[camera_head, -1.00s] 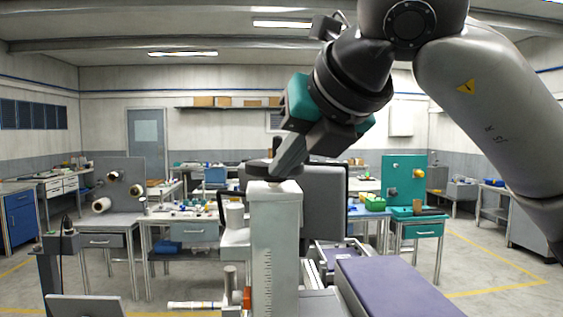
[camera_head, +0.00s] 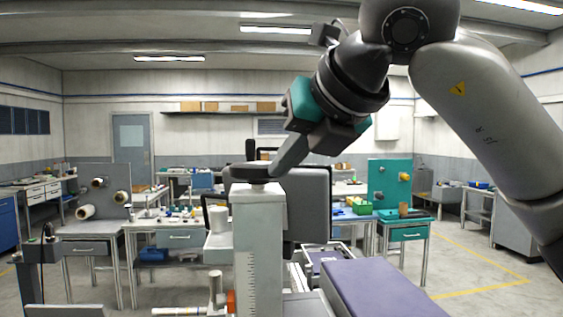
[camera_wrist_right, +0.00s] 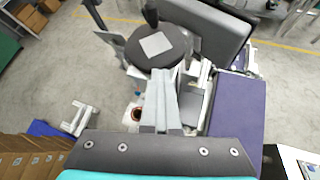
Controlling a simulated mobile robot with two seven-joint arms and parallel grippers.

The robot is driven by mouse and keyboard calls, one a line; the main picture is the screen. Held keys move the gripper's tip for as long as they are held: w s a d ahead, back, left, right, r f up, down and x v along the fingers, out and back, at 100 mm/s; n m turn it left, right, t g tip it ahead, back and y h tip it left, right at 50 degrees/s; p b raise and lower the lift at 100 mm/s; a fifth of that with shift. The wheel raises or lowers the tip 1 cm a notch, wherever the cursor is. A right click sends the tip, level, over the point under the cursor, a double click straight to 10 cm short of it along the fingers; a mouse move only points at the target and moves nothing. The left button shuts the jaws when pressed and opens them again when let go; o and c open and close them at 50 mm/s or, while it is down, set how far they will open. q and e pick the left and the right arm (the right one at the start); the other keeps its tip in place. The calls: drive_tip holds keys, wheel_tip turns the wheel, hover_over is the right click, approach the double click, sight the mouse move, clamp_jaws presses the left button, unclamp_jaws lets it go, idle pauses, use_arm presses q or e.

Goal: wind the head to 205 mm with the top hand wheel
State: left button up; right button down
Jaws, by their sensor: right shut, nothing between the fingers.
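The top hand wheel (camera_head: 252,173) is a dark flat disc on top of the grey column (camera_head: 258,210). A short dark upright handle (camera_head: 250,150) rises from its far side. In the right wrist view the wheel (camera_wrist_right: 140,52) has a light square at its centre. My right gripper (camera_head: 280,168) is shut and empty, its fingers slanting down to the wheel's right edge. In the right wrist view the fingertips (camera_wrist_right: 160,72) overlap the near rim; I cannot tell whether they touch. A ruled scale (camera_head: 251,272) runs down the column; its numbers are too small to read. My left gripper is out of view.
A dark grey panel (camera_head: 308,205) stands just right of the column. A purple padded top (camera_head: 375,290) lies in front at the right. Benches and a teal panel (camera_head: 377,185) stand farther back. Open floor shows at the right.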

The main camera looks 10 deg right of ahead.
drive_tip(key=shift+w+r, duration=0.1)
drive_tip(key=shift+r, duration=0.05)
drive_tip(key=shift+s+d+f+b, duration=0.2)
drive_tip(key=shift+s+b, duration=0.3)
drive_tip(key=shift+b, duration=0.35)
drive_tip(key=shift+s+d, duration=0.25)
drive_tip(key=shift+s, duration=0.35)
drive_tip(key=a, duration=0.5)
drive_tip(key=shift+w+a, duration=0.3)
drive_tip(key=shift+w, duration=0.1)
drive_tip(key=shift+w+d, duration=0.15)
drive_tip(key=shift+w, duration=0.1)
